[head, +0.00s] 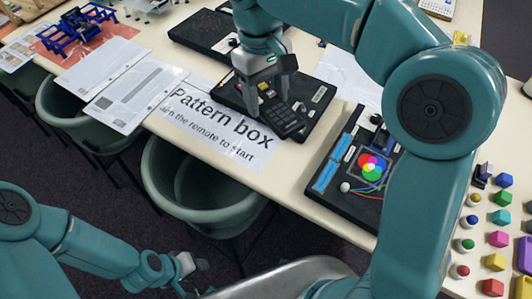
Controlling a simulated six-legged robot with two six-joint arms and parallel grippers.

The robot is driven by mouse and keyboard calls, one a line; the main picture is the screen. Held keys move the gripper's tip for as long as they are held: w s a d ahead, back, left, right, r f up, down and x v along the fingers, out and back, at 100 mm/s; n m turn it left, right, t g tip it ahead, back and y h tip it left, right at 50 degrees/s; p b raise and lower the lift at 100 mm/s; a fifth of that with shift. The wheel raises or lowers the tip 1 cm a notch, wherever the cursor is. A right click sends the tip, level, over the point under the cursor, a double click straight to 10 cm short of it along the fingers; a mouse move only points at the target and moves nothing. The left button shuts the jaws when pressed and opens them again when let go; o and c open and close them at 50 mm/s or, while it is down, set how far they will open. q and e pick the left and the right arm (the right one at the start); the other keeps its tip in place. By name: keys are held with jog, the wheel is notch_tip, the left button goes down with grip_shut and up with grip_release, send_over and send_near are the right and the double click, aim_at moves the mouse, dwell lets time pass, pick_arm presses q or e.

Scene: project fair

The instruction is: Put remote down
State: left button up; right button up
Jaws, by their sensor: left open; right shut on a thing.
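My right gripper (268,92) reaches down from the top and is shut on the remote (286,121), a dark handset with a keypad. The remote is over the black pattern box board (318,97); I cannot tell whether it touches the board. The fingers hide its upper end. A white sheet (240,146) reading "Pattern box", with a line about the remote, lies at the table's front edge. My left gripper (192,267) is open and empty, low in front of the table, over the floor.
The cream table (300,192) also bears a black board with coloured discs (352,170), a dark case (205,32), papers (105,70) and a blue frame (80,30). Several coloured blocks stand at the right. Green tub chairs (170,190) stand against the front edge.

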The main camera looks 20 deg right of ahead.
send_over(269, 163)
jog(key=shift+m, duration=0.4)
jog(key=f, duration=1.5)
jog(key=shift+w+b, duration=0.25)
jog(key=shift+b, duration=0.05)
notch_tip(269, 163, down, 4)
jog(key=shift+f, duration=0.2)
jog(key=shift+w+f, duration=0.1)
jog(key=shift+f, duration=0.2)
pick_arm(q)
jog(key=shift+f, duration=0.7)
pick_arm(e)
jog(key=shift+f, duration=0.1)
jog(key=o, duration=1.2)
jog(key=shift+c, duration=0.2)
pick_arm(q)
jog(key=shift+f, duration=0.1)
